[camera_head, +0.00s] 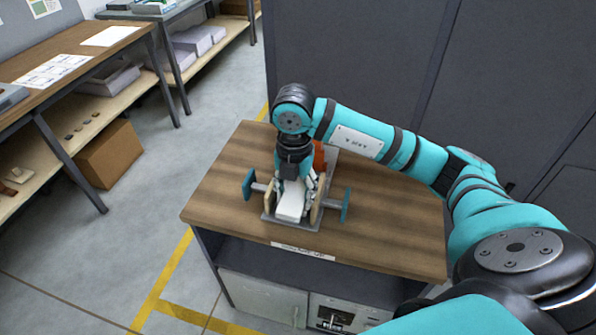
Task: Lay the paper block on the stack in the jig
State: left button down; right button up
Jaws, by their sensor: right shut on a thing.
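The jig (268,217) stands on the wooden top of a small cabinet, with a grey base, upright wooden side walls and teal handles (248,184) on either side. A white paper block (291,203) lies between the side walls. My right gripper (295,189) reaches straight down into the jig and is shut on the white block. The fingers and jig walls hide part of the block. I cannot tell it apart from any stack beneath it. My left gripper is not in view.
An orange-red part (319,156) stands behind the jig. The cabinet top (390,235) is bare on both sides. A tall dark cabinet (360,60) is close behind. Workbenches with shelves (70,70) and a cardboard box (110,153) are at left, across open floor.

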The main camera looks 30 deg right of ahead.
jog(key=w+d, duration=0.2)
jog(key=w+d+p, duration=0.1)
jog(key=w+d, duration=0.1)
jog(key=w+d+f+p, duration=0.1)
jog(key=w, duration=0.2)
jog(key=shift+w+d, duration=0.1)
jog(key=shift+d, duration=0.3)
notch_tip(320, 180, down, 3)
jog(key=shift+r+p, duration=0.2)
jog(key=shift+p, duration=0.6)
jog(key=shift+f, duration=0.35)
jog(key=shift+f, duration=0.1)
jog(key=shift+f, duration=0.15)
jog(key=o, duration=0.9)
